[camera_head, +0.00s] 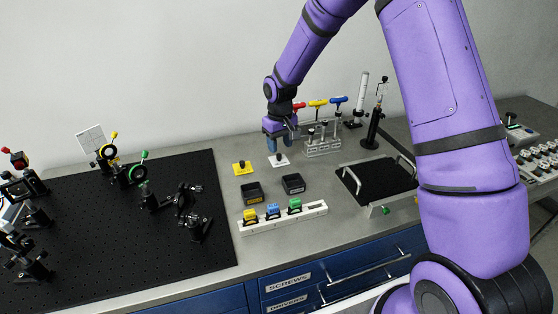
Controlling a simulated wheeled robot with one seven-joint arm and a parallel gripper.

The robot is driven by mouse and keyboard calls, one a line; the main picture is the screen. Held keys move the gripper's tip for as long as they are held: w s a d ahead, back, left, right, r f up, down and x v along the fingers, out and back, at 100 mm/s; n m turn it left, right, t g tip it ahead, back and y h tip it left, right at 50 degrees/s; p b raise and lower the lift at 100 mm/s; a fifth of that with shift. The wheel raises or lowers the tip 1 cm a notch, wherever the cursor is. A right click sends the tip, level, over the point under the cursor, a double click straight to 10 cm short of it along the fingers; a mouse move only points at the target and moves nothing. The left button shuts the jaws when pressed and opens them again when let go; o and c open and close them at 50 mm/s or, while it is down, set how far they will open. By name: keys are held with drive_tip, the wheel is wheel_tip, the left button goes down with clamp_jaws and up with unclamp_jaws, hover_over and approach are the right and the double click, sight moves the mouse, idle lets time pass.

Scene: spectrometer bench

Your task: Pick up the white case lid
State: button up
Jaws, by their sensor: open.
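The white case lid (282,161) is a small white square plate with a dark knob on top. It lies on the grey bench, right of a similar yellow lid (242,168). My gripper (278,148) hangs just above the white lid with its fingers pointing down at the knob. The gripper is open, and the small picture does not show whether the fingers touch the knob. Two dark open cases, one on the left (252,194) and one on the right (293,184), stand in front of the lids.
A rack (323,148) with red, yellow and blue-handled drivers stands close right of my gripper. A white strip (275,223) with coloured blocks lies at the front. A black handled tray (382,180) is to the right, and a black breadboard (100,235) with optics is left.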

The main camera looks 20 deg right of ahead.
sight(279, 154)
wheel_tip(279, 154, down, 4)
drive_tip(key=shift+a+r, duration=0.1)
drive_tip(key=shift+a, duration=0.05)
clamp_jaws()
drive_tip(key=shift+w+r, duration=0.1)
idle(0.3)
